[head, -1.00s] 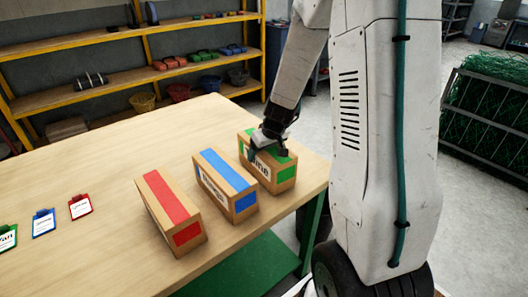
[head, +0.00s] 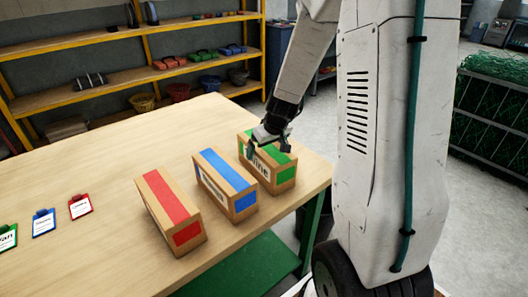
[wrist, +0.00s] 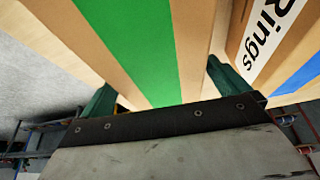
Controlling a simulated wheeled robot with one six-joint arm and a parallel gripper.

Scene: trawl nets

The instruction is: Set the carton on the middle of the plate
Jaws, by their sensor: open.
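My gripper (head: 268,146) is open over the top of the green-striped carton (head: 283,176), the rearmost in a row of cartons. In the wrist view, its fingers (wrist: 160,90) lie on either side of the carton's green stripe (wrist: 135,45). Whether they touch the sides I cannot tell. A blue-striped carton (head: 226,178) and a red-striped carton (head: 170,208) stand nearer. No thing that is clearly a plate shows; small red (head: 80,206), blue (head: 43,222) and green (head: 7,238) clipboard-like tags lie at the left.
The blue-striped carton stands close beside the green one; its "Rings" label (wrist: 268,38) shows in the wrist view. The wooden table (head: 95,175) is clear between tags and cartons. Yellow shelving (head: 145,60) stands behind; a green net rack (head: 490,110) is at right.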

